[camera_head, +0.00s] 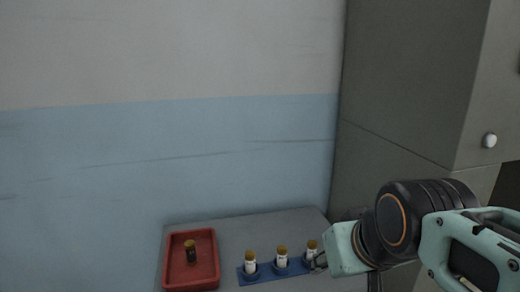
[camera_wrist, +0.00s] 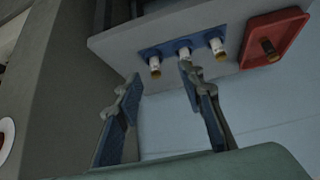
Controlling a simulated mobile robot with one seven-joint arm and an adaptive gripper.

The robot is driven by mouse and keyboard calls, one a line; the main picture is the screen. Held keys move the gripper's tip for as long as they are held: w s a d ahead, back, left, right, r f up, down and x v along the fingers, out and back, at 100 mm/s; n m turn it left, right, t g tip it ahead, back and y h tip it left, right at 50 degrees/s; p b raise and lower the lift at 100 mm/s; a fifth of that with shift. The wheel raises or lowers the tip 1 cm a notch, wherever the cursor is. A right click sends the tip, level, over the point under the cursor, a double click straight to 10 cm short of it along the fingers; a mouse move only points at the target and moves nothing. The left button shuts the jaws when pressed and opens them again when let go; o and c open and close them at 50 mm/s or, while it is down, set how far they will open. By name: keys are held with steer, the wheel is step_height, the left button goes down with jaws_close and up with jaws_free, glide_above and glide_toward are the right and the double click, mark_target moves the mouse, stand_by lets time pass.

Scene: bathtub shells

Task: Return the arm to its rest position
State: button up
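My gripper (camera_wrist: 160,80) is open in the wrist view, its two fingers apart with nothing held between them. In the head view my gripper (camera_head: 318,263) is mostly hidden by my wrist, close to the rightmost bottle. Three white bottles with yellow-brown caps stand upright in a blue rack (camera_head: 241,279): left (camera_head: 250,264), middle (camera_head: 281,259) and right (camera_head: 312,251). The rack (camera_wrist: 202,38) also shows in the wrist view, beyond the fingertips. How far the fingertips are from the right bottle (camera_wrist: 155,68) is hard to tell.
A red tray (camera_head: 172,264) left of the rack holds a dark bottle (camera_head: 191,252) with a brown cap. All stand on a grey table (camera_head: 236,228) against a blue and white wall (camera_head: 170,150). A tall grey cabinet (camera_head: 400,90) rises at the right, behind my arm.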

steer(key=s+d+f+m+g+b, duration=0.1)
steer(key=s+f+m+g, duration=0.1)
steer(key=s+f, duration=0.3)
step_height(320, 180, up, 26)
steer(key=p, duration=2.5)
steer(key=shift+s+f+h+p, duration=0.25)
steer(key=shift+s+h+p, duration=0.05)
steer(key=shift+s+p, duration=0.1)
